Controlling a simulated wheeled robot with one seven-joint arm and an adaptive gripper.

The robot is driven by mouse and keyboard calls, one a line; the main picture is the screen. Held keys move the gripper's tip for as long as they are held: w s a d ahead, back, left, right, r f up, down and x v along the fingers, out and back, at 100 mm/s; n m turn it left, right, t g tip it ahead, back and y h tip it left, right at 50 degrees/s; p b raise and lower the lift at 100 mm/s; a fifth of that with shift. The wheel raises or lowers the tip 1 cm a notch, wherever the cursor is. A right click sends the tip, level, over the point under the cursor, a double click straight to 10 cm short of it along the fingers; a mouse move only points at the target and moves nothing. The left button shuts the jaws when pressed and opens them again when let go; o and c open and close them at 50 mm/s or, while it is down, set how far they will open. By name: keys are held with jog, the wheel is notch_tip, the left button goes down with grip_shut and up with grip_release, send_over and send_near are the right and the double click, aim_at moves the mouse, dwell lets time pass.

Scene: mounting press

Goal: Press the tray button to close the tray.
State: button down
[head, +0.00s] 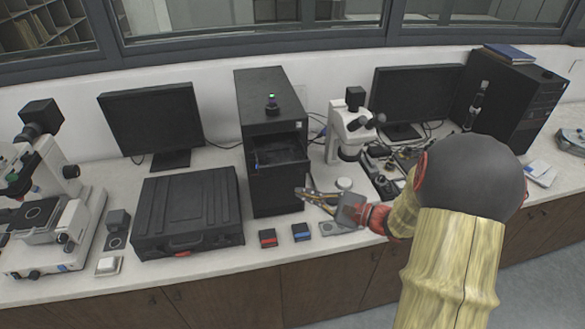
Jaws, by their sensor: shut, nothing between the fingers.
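The tall black press (272,120) stands on the counter at the middle. A small fixture with a green light (271,98) sits on its top. In the upper front, a dark tray (281,157) shows in an opening, with a small blue spot at its left. I cannot tell for sure which part is the tray button. My gripper (302,193) is shut and empty. In the picture it is just right of the press's lower front, below the tray, pointing left. Whether it touches the press cannot be told.
A black case (187,210) stands left of the press. A white microscope (346,130) stands to its right, close behind my gripper. A red-marked block (267,238) and a blue-marked block (301,232) lie before the press. Monitors stand behind.

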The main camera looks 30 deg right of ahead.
jog(key=shift+w+d+r, duration=0.2)
jog(key=shift+r, duration=0.4)
jog(key=shift+w, duration=0.15)
jog(key=w+d+b, duration=0.1)
jog(key=w+d, duration=0.1)
jog(key=w, duration=0.6)
jog(key=shift+w+d, duration=0.15)
jog(key=shift+d, duration=0.1)
jog(key=shift+w, duration=0.1)
dwell(1.1)
jog(key=shift+w+d, duration=0.1)
jog(key=shift+w, duration=0.15)
